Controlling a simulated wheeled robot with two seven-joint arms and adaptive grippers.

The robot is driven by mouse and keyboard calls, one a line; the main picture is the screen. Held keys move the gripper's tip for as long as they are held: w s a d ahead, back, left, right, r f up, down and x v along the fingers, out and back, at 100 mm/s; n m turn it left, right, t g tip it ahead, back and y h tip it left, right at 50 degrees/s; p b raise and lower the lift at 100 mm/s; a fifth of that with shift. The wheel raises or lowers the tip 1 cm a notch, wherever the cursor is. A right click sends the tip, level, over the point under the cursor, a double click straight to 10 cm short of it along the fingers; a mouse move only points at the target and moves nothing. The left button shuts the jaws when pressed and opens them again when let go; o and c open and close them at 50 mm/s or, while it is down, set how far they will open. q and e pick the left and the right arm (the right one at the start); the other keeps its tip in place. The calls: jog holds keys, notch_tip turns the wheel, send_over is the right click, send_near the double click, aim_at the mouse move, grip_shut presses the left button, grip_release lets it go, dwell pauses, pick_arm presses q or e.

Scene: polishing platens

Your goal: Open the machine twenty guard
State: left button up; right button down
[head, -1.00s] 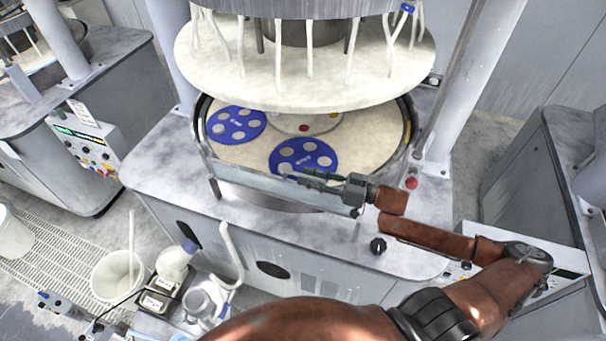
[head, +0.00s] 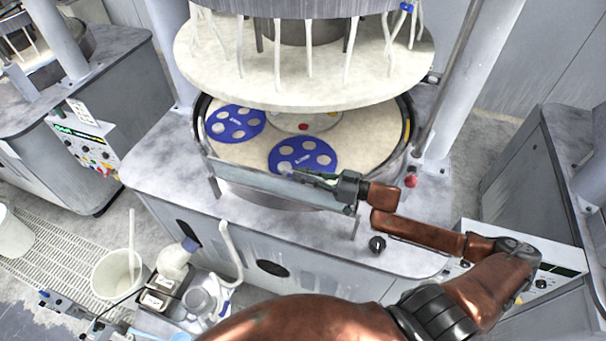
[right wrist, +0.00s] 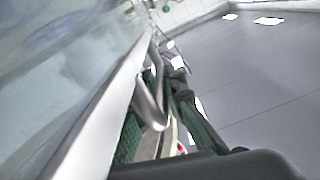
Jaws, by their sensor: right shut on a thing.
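The guard (head: 262,183) of the central polishing machine is a low, see-through panel with a metal frame, standing along the front of the round platen (head: 240,153). My right gripper (head: 300,176) reaches in from the right and is shut at the guard's top edge. In the right wrist view, a bent metal handle (right wrist: 150,105) on the guard's rim lies between the green-padded fingers (right wrist: 133,136). The dark gripper body hides part of that grip. My left gripper is not in view.
A pale upper plate (head: 300,85) with hanging hoses is raised above the platen. Blue carriers (head: 303,156) lie on the platen. A black knob (head: 377,244) and a red button (head: 411,181) sit on the machine deck. A bucket (head: 117,272) and bottle (head: 174,262) stand at lower left.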

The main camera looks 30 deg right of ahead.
jog(key=shift+a, duration=0.1)
dwell(0.6)
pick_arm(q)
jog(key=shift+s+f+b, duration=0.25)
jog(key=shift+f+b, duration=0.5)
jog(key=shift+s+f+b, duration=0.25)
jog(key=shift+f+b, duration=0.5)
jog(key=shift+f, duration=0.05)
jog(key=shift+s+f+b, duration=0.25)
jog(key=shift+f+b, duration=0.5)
pick_arm(e)
jog(key=s+a+f+n, duration=0.9)
jog(key=a+f+n, duration=0.1)
jog(key=n, duration=0.4)
jog(key=shift+s+a+f, duration=0.15)
jog(key=shift+a, duration=0.25)
jog(key=c, duration=2)
grip_release()
